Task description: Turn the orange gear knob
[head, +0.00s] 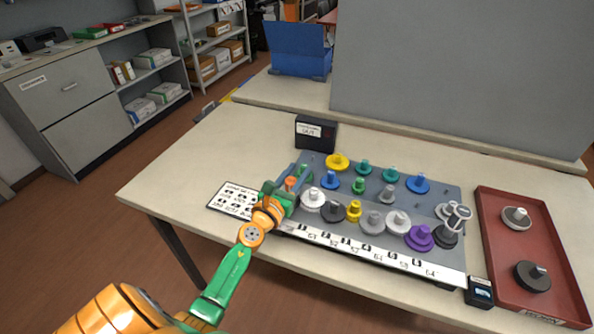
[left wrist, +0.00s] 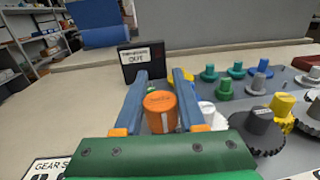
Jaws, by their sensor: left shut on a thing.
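The orange gear knob (head: 291,183) is at the left end of the grey gear board (head: 330,228). My left gripper (head: 295,186) reaches over the board's left end with its fingers around the knob. In the left wrist view the orange knob (left wrist: 160,103) stands between the two blue fingers, its round top facing the camera with a pale mark on its side. The left gripper is shut on it. The knob's lower part is hidden by the gripper. My right gripper is in neither view.
Several coloured gears, such as a white one (head: 313,197) and a yellow one (head: 337,162), stand close to the gripper. A dark box (head: 315,132) is behind the board. A red tray (head: 501,243) holds two gears at right. A printed card (head: 235,201) lies at left.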

